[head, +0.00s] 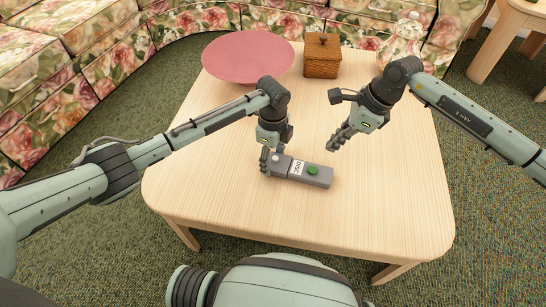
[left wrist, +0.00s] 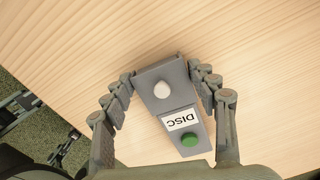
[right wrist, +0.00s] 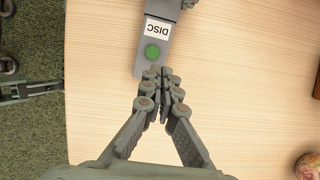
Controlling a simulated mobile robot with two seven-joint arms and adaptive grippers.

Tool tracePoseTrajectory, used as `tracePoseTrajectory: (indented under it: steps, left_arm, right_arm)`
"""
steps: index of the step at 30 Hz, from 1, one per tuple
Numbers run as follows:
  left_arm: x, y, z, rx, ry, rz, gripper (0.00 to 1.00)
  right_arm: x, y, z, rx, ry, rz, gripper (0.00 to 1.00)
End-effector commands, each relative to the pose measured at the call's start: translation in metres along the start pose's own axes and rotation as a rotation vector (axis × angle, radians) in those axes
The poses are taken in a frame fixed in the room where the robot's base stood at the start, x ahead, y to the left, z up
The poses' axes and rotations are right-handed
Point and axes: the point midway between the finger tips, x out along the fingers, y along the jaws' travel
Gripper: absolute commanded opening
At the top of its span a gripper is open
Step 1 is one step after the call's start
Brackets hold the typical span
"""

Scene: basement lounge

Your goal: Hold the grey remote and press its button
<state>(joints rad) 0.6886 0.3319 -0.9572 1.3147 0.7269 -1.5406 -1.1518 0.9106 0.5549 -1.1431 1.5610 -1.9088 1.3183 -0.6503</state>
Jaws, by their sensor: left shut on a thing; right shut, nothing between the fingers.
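The grey remote (head: 319,177) is at the middle of the wooden table, with a white label reading DISC (head: 298,168), a green button (head: 313,170) and a white knob. My left gripper (head: 270,166) is shut on the remote's left end; in the left wrist view its fingers (left wrist: 166,80) sit on both sides of the remote (left wrist: 200,143), near the white knob (left wrist: 162,90). My right gripper (head: 333,146) is shut and empty, above and beyond the remote's right end. In the right wrist view its closed fingertips (right wrist: 160,80) are just short of the green button (right wrist: 152,52).
A pink bowl (head: 248,58) and a wooden box (head: 322,56) stand at the table's back. A floral teapot-like jar (head: 402,40) is at the back right. The table's front and right (head: 400,200) are clear. Floral sofas surround the back.

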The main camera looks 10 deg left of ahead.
Motion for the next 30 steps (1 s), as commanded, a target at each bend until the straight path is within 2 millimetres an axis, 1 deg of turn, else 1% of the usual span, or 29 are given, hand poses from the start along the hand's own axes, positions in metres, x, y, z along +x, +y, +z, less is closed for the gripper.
tracePoseTrajectory:
  steps: [10, 14, 18, 20, 24, 30]
  left_arm:
    - [0.002, 0.001, -0.001, 0.001, 0.001, 0.003, 0.22]
    - [0.002, 0.001, -0.001, 0.001, 0.001, 0.003, 0.22]
    - [0.002, 0.001, -0.001, 0.001, 0.001, 0.003, 0.22]
    - [0.002, 0.001, -0.001, 0.001, 0.001, 0.003, 0.22]
    - [0.002, 0.001, -0.001, 0.001, 0.001, 0.003, 0.22]
    - [0.002, 0.002, -0.001, 0.002, 0.001, 0.003, 0.22]
  right_arm:
    - [0.000, 0.000, 0.000, 0.000, -0.001, 0.000, 0.00]
    - [0.006, 0.005, 0.003, -0.031, -0.032, -0.014, 0.00]
    - [0.018, 0.017, 0.014, -0.129, -0.134, -0.088, 0.00]
    - [0.020, 0.021, 0.019, -0.182, -0.182, -0.138, 0.00]
    - [0.017, 0.026, 0.026, -0.287, -0.264, -0.266, 0.00]
    - [0.008, 0.028, 0.028, -0.371, -0.309, -0.387, 0.00]
